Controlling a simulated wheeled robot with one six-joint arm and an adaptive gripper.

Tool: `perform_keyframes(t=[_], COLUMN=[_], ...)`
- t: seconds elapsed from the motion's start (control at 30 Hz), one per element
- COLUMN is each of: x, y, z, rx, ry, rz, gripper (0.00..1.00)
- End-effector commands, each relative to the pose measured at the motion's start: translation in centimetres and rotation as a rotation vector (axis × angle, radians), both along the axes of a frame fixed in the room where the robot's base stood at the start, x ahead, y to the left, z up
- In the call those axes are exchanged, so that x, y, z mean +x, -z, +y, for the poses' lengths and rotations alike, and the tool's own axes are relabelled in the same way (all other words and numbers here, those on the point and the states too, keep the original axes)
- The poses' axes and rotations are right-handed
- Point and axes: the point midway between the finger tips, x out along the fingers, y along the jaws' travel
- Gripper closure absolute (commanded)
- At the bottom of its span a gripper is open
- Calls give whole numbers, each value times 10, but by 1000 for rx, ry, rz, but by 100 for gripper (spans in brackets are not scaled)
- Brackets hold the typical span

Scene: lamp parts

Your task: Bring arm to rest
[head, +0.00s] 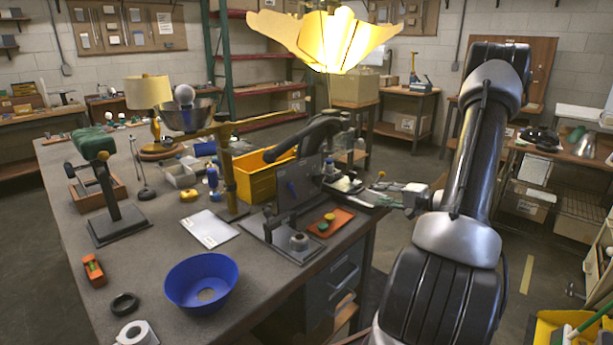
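My dark grey and silver arm (480,160) rises from the bottom right and bends at a rounded joint near the top. It stands in front of the workbench's right end. A lit yellow shade with petal-like panels (325,38) hangs above the back of the workbench (135,235), left of my arm. A blue bowl-shaped piece (203,283) lies at the bench's front. A small lamp with a cream shade (148,92) stands at the back left.
A yellow bin (262,177), an upright grey plate (298,185) on a base and an orange tray (334,222) occupy the bench's right side. A black stand with a green top (108,195) is at left. Shelves and side benches line the walls. Floor shows right of my arm.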

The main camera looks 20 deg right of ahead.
Motion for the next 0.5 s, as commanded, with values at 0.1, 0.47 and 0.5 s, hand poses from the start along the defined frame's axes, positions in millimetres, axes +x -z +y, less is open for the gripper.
perform_keyframes(t=[0.1,0.47,0.5], x=[0,-30,-42], y=[-1,-88,-98], z=[1,145,166], rx=[-1,-134,-171], ry=[-3,-419,-481], rz=[1,189,228], gripper=[67,67,67])
